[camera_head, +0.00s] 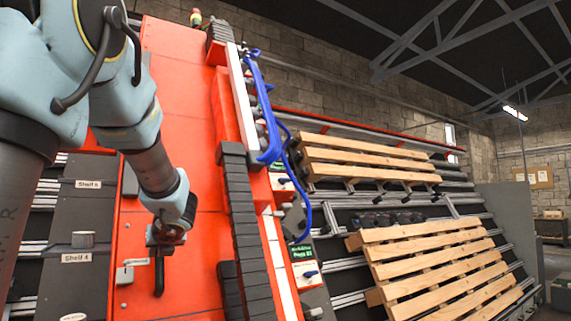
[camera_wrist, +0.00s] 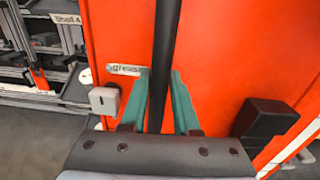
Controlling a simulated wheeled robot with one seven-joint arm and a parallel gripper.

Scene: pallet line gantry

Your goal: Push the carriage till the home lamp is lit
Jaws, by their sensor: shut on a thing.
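The carriage appears to be the tall orange-red panel (camera_head: 185,100), which fills the left middle of the head view and the background of the wrist view (camera_wrist: 225,60). A black upright bar handle (camera_head: 159,275) stands in front of it. My gripper (camera_head: 165,236) is at the upper part of this handle. In the wrist view my gripper's two teal fingers (camera_wrist: 160,100) are closed around the black bar (camera_wrist: 166,40). A small beacon with red and green parts (camera_head: 195,18) shows at the top; I cannot tell whether it is the home lamp or whether it is lit.
Shelves labelled Shelf 5 (camera_head: 88,184) and Shelf 4 (camera_head: 77,258) stand at the left. A black cable chain (camera_head: 244,230) and blue hoses (camera_head: 268,120) run along the panel's right side. Wooden pallets (camera_head: 440,265) lie on rails at the right. A grey box (camera_wrist: 104,100) sits beside the handle.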

